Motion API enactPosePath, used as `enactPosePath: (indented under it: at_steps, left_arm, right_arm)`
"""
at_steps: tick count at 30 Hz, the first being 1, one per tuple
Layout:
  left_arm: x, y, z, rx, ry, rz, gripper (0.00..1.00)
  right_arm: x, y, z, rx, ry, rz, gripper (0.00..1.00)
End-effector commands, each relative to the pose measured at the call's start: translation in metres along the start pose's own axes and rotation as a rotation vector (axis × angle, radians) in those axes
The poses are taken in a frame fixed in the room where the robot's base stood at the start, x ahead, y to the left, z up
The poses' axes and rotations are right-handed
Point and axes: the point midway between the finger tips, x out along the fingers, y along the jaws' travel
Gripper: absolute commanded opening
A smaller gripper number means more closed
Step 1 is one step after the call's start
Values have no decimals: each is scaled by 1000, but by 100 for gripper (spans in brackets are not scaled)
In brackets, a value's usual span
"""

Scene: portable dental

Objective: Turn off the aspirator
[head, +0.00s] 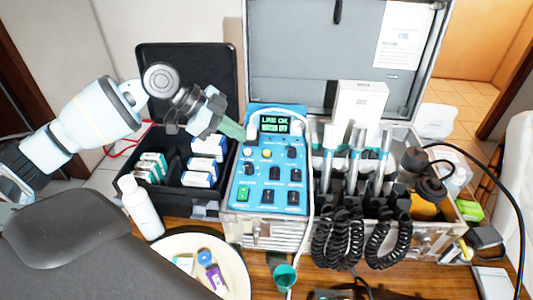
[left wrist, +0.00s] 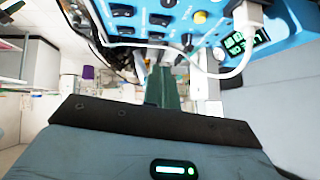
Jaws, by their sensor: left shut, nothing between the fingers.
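The blue control panel (head: 271,165) of the portable dental unit stands in the middle of the head view. It has a small green-lit display (head: 275,124), knobs and rows of dark switches. One switch at its lower left (head: 243,194) glows green; the labels are too small to read, so I cannot tell which switch belongs to the aspirator. My left gripper (head: 236,131) is shut and empty, with its green fingertips at the panel's upper left edge. I cannot tell whether they touch it. The left wrist view shows the fingers (left wrist: 166,88) below the panel face (left wrist: 205,22). My right gripper is not in view.
Handpieces (head: 356,160) with coiled black cords stand right of the panel. A black case (head: 187,68) with small boxes is on its left. A white bottle (head: 140,207) and a round tray (head: 237,262) are in front. A white hose (head: 311,200) runs down the panel's right side.

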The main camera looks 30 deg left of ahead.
Motion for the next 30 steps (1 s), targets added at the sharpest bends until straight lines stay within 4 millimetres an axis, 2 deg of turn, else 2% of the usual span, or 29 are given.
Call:
enactPosePath:
  at_steps: [12,17,20,30]
  left_arm:
    - [-1,-1,-1,1,2,-2,0]
    - [8,-1,-1,0,4,-1,0]
    - [22,-1,-2,1,6,-1,0]
    - [85,-1,-3,1,5,-1,0]
  right_arm:
    - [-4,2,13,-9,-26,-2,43]
    - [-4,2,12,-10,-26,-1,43]
    - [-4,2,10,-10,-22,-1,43]
    - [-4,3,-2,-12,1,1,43]
